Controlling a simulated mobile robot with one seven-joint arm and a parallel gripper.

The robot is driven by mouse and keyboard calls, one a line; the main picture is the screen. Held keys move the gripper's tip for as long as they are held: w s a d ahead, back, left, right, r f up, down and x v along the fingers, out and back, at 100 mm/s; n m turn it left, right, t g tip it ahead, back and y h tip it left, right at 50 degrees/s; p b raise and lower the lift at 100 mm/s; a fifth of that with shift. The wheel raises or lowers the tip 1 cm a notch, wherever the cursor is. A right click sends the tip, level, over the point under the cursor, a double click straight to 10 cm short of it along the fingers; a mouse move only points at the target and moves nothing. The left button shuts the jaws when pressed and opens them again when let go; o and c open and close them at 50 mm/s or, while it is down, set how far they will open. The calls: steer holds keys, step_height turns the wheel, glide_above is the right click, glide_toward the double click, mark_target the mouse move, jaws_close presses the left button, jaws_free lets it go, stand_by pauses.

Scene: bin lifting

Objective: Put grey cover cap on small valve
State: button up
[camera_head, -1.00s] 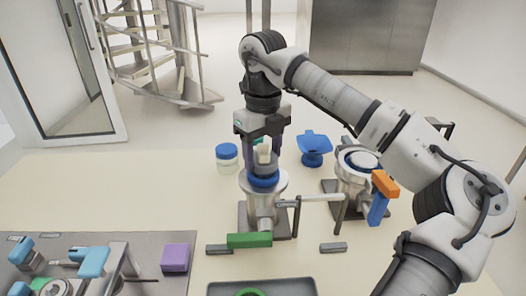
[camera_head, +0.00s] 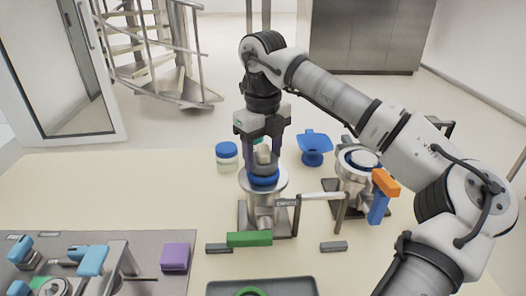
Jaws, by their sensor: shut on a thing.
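My gripper (camera_head: 263,157) points straight down over the metal valve in the middle of the table. It is shut on the grey cover cap (camera_head: 263,170), whose pale knob shows between the fingers. The small valve (camera_head: 263,208) stands upright on a dark base, with a blue ring (camera_head: 263,181) at its top. The cap sits right at the blue ring, level and roughly centred. I cannot tell whether it is fully seated, as the fingers hide part of it.
A second valve (camera_head: 355,178) with an orange and blue handle stands at right, near my arm. A blue funnel (camera_head: 313,147) and a blue-lidded jar (camera_head: 227,157) stand behind. A green block (camera_head: 249,239), purple block (camera_head: 175,257) and grey tray (camera_head: 300,286) lie in front.

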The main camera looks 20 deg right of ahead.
steer(key=shift+f, duration=0.15)
stand_by(0.3)
steer(key=o, duration=1.3)
steer(key=shift+o, duration=0.2)
steer(key=shift+r+p, duration=2.15)
steer(key=shift+r, duration=1.1)
